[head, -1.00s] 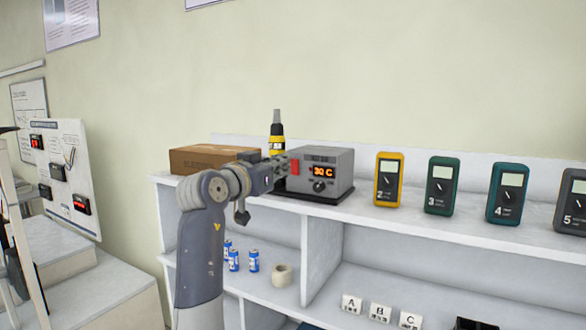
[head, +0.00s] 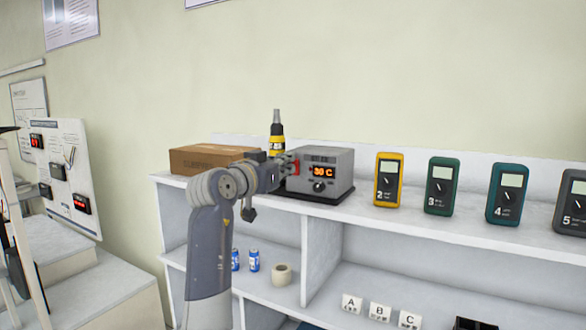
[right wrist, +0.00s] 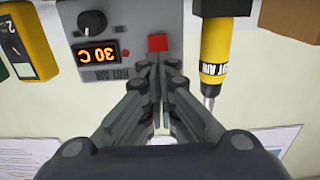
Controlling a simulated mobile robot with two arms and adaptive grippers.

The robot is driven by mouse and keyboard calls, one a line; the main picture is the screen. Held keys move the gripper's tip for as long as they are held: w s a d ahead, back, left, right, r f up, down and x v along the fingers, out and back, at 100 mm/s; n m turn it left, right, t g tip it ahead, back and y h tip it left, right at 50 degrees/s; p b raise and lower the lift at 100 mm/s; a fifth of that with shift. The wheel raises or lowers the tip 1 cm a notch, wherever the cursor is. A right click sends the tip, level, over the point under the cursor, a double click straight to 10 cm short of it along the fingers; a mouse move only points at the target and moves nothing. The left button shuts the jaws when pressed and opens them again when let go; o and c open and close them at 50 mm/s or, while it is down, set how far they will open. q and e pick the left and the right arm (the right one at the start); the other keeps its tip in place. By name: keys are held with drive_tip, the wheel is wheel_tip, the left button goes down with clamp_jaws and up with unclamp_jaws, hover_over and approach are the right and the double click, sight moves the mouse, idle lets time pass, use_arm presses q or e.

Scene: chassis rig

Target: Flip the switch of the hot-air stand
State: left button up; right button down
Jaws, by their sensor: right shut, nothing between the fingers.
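The hot-air stand is a grey box (head: 325,172) on the top shelf, with an orange display reading 30 C and a black knob. It also shows in the right wrist view (right wrist: 120,12). Its red switch (right wrist: 158,43) sits on the front panel beside the display. My right gripper (right wrist: 158,58) is shut and empty, its fingertips right at the near edge of the switch; I cannot tell whether they touch it. In the head view my right gripper (head: 285,166) partly covers the switch. My left gripper is not in view.
The black-and-yellow hot-air tool (head: 276,135) stands beside the box, with a cardboard box (head: 205,158) to the left. A yellow meter (head: 389,180) and several other meters stand to the right.

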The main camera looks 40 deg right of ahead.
drive_tip(key=shift+x, duration=0.8)
drive_tip(key=shift+r, duration=0.1)
drive_tip(key=b+v, duration=0.1)
drive_tip(key=v, duration=0.6)
drive_tip(key=shift+a+b, duration=0.35)
drive_tip(key=shift+a, duration=0.05)
drive_tip(key=shift+s+d, duration=0.1)
idle(0.3)
